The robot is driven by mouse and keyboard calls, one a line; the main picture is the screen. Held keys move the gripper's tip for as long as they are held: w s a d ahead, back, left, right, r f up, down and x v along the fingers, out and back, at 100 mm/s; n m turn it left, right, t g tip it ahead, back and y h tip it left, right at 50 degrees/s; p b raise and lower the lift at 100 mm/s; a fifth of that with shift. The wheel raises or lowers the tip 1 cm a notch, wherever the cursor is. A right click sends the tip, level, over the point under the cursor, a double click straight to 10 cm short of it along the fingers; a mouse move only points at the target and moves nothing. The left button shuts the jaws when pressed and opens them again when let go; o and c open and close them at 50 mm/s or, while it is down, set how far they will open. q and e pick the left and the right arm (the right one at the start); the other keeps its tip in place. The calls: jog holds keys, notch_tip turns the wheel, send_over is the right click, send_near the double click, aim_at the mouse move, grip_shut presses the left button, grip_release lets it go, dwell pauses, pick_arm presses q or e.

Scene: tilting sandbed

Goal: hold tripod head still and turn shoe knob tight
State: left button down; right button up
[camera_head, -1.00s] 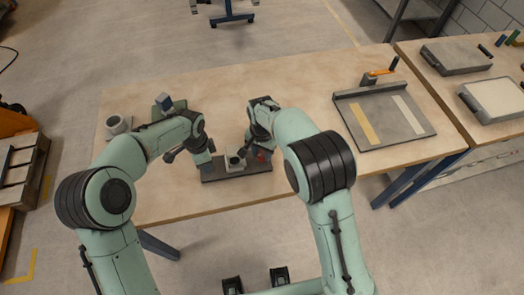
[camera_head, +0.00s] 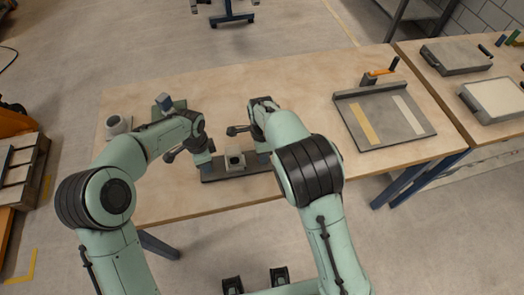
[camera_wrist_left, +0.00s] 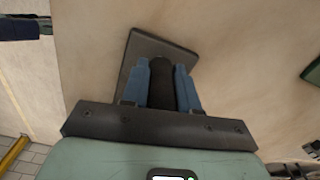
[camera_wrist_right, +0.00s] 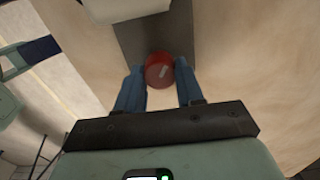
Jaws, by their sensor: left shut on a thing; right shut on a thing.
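The dark base plate (camera_head: 222,176) lies near the front edge of the bench, with a pale grey block (camera_head: 234,161) on its middle. My left gripper (camera_head: 204,167) is at the plate's left end. In the left wrist view its blue fingers (camera_wrist_left: 160,75) are shut on a dark rounded part of the tripod head (camera_wrist_left: 162,88). My right gripper (camera_head: 264,161) is at the plate's right end. In the right wrist view its fingers (camera_wrist_right: 159,80) are shut on the red shoe knob (camera_wrist_right: 159,71), which has a pale mark. The head view hides the knob.
A grey tray with yellow and pale strips (camera_head: 382,118) lies on the right of the bench. The middle back of the bench is clear.

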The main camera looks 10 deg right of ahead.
pick_arm(q)
jog(key=shift+d, duration=0.1)
pick_arm(e)
jog(key=m, duration=0.4)
jog(key=shift+m, duration=0.4)
jog(key=shift+a, duration=0.1)
jog(key=o, duration=1.1)
jog(key=shift+c, duration=0.2)
jog(key=shift+r, duration=0.1)
notch_tip(320, 180, up, 12)
